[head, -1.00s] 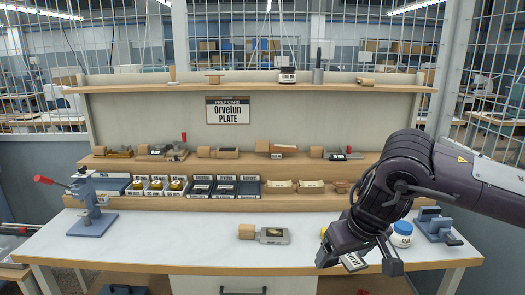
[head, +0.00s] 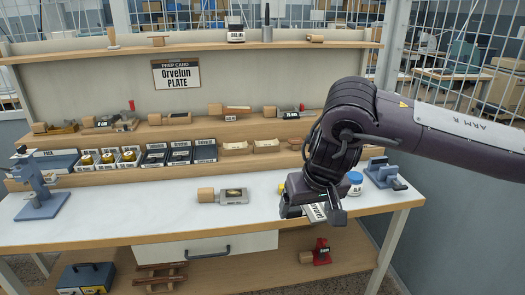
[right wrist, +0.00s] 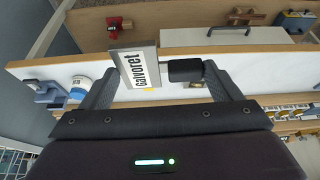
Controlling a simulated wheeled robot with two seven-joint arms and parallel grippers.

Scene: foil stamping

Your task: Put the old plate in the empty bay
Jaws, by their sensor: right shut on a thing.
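My right gripper (head: 313,212) is shut on a flat plate (head: 317,212) and holds it over the right front part of the bench. In the right wrist view the plate (right wrist: 132,68) has a white label that seems to read "Gavoret", and it sits between the fingers of my gripper (right wrist: 155,76). A row of labelled bays stands on the low shelf, with three dark ones (head: 180,153) in the middle. Their contents are too small to tell, so I cannot say which bay is empty. My left gripper is out of view.
A wooden-handled tool (head: 234,196) lies on the bench top (head: 130,210). A blue press (head: 38,190) stands at the left. A blue-lidded jar (head: 355,182) and a blue fixture (head: 383,172) stand right of my gripper. A prep card (head: 176,74) reads "Orvelun PLATE".

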